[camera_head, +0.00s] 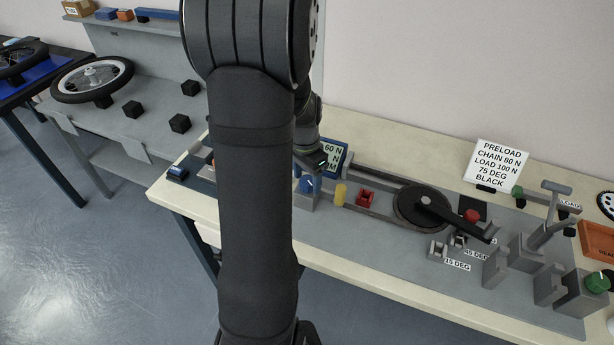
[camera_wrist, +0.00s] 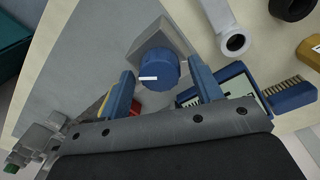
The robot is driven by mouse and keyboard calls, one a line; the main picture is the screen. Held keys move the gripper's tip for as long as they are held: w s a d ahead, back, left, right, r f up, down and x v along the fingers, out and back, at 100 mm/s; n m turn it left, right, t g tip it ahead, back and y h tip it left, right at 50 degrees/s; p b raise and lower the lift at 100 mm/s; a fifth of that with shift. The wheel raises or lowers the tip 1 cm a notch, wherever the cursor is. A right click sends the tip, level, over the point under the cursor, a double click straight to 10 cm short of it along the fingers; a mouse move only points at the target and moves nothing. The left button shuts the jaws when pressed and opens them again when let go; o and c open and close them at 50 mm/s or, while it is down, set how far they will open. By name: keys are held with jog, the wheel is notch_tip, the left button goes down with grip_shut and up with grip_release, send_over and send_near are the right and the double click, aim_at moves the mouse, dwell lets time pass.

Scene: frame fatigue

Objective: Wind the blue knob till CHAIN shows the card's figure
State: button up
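The blue knob (camera_head: 306,185) sits on a grey block at the left end of the bench rig. In the wrist view the knob (camera_wrist: 158,70), with a white mark pointing left, lies between the two blue fingertips of my open gripper (camera_wrist: 160,82). Gaps show on both sides; I cannot tell how far down the fingers reach. In the head view my gripper (camera_head: 314,161) is just above the knob, partly behind my arm. The display (camera_head: 332,153) shows "60 N" on its top line; its labels are hidden. The white card (camera_head: 496,164) reads "PRELOAD, CHAIN 80 N, LOAD 100 N, 75 DEG, BLACK".
Right of the knob are a yellow cylinder (camera_head: 340,194), a red block (camera_head: 366,198) and a black chainring with crank (camera_head: 421,208). Grey stands and a green knob (camera_head: 597,282) are farther right. In the wrist view a grey tube (camera_wrist: 232,35) and a brush (camera_wrist: 288,96) lie near the gripper.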

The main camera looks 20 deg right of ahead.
jog(key=c, duration=0.8)
jog(key=shift+o, duration=0.2)
jog(key=shift+m, duration=2.2)
jog(key=o, duration=1)
jog(key=r, duration=1.1)
jog(key=w+r, duration=0.1)
jog(key=r, duration=0.5)
jog(key=shift+r, duration=0.2)
jog(key=shift+f, duration=0.15)
jog(key=f, duration=1.1)
jog(key=s+f, duration=0.1)
jog(key=f, duration=0.5)
jog(key=shift+f, duration=0.1)
